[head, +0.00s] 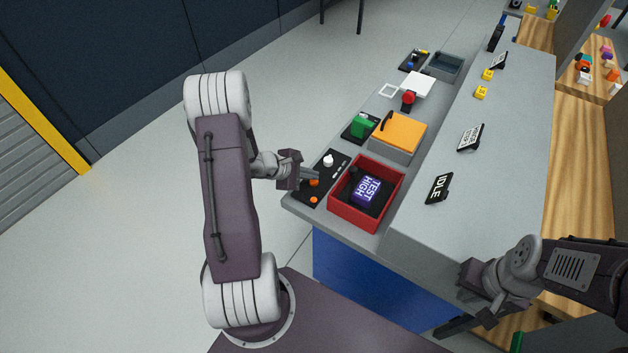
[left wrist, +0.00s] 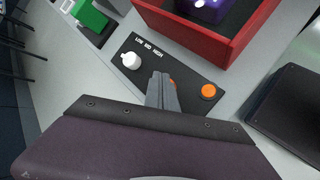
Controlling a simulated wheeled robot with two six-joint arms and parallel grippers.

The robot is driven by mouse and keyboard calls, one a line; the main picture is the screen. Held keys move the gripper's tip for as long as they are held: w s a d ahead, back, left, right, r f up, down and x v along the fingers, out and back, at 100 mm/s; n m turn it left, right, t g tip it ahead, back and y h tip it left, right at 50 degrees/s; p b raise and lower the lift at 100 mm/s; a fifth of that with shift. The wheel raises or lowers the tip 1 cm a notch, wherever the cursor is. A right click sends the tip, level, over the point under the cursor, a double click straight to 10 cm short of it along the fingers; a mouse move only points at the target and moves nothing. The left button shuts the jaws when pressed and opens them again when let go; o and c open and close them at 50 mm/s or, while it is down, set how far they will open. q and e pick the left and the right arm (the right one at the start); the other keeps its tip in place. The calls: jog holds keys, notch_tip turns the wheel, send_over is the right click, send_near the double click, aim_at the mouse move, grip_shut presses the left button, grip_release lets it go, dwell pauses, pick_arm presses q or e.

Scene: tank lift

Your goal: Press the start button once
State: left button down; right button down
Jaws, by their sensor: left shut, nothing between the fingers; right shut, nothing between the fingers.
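A black control panel (head: 333,163) lies on the grey bench with a white knob (head: 328,160) and two orange buttons. One orange button (head: 313,182) is by my left gripper's tips; the other orange button (head: 313,199) is nearer the bench edge and also shows clear in the left wrist view (left wrist: 208,91). Neither button's label is readable. My left gripper (head: 317,175) is shut and empty over the panel, its fingers partly hiding the first button in the left wrist view; contact cannot be told. My right gripper (head: 442,328) is shut and empty at the lower right.
A red bin (head: 366,217) beside the panel holds a purple block reading "TEST HIGH" (head: 368,190). A sign reading "IDLE" (head: 439,188) stands on the raised grey shelf. A green block (head: 363,125) and an orange-topped box (head: 400,132) stand beyond the panel.

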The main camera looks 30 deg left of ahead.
aim_at(311, 182)
pick_arm(q)
jog(key=shift+f+b, duration=0.35)
jog(key=shift+b, duration=0.1)
dwell(0.4)
jog(key=shift+r, duration=0.1)
jog(key=shift+r+p, duration=0.45)
jog(key=shift+r, duration=0.3)
notch_tip(311, 182, up, 5)
jog(key=p, duration=0.3)
dwell(0.5)
dwell(0.3)
